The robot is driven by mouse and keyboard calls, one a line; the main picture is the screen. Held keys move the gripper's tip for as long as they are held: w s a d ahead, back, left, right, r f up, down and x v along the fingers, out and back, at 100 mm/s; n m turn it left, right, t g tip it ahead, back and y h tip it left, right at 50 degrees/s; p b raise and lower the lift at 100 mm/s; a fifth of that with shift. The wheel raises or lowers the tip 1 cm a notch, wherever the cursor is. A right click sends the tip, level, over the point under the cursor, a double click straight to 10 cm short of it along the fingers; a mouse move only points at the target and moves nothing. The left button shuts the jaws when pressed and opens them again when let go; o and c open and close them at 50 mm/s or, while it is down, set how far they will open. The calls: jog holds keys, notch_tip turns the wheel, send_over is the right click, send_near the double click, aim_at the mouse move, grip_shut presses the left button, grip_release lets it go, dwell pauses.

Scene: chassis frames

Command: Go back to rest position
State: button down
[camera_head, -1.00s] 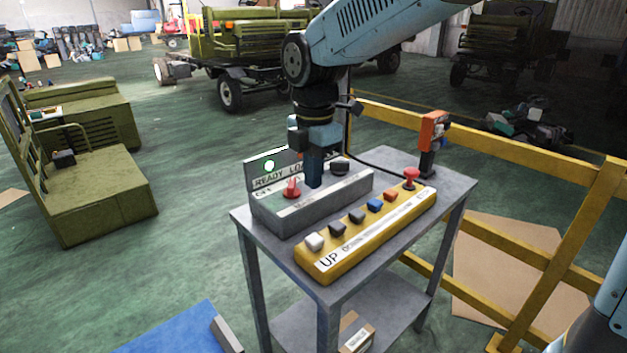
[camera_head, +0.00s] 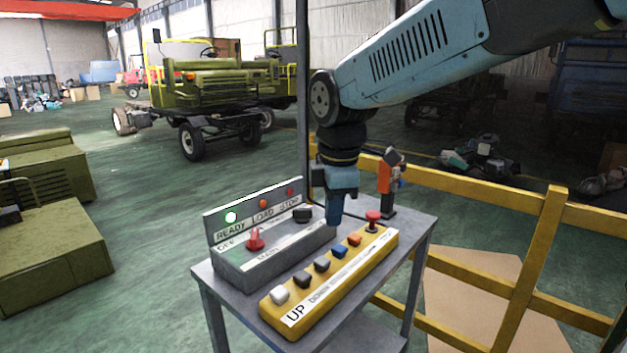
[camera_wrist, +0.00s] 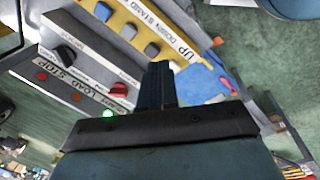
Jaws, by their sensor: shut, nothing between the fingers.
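My gripper (camera_head: 338,212) is shut and empty. In the head view it points down above the back right part of the control table (camera_head: 425,232), near the grey control box (camera_head: 228,262) and the yellow button box (camera_head: 268,318). The grey box has a red knob (camera_head: 255,240), a black knob (camera_head: 303,214) and a lit green READY lamp (camera_head: 231,217). In the wrist view my gripper's shut fingers (camera_wrist: 160,72) show in front of the boxes. The red knob (camera_wrist: 119,90) and the lit green lamp (camera_wrist: 107,114) also show there.
The yellow box carries several buttons and a red mushroom button (camera_head: 373,217). An orange device (camera_head: 386,182) stands at the table's back corner. A yellow railing (camera_head: 450,188) runs behind and right of the table. Green floor (camera_head: 150,230) is open to the left.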

jog(key=s+d+m+t, duration=0.2)
jog(key=s+d+m, duration=0.3)
jog(key=d+m, duration=0.5)
jog(key=s+d+m+t, duration=0.1)
jog(key=s+d+m, duration=0.4)
jog(key=d+m, duration=0.5)
jog(key=shift+s+d+r+t, duration=0.25)
jog(key=shift+d+r+t, duration=0.1)
jog(key=shift+r+t, duration=0.05)
jog(key=shift+a, duration=0.15)
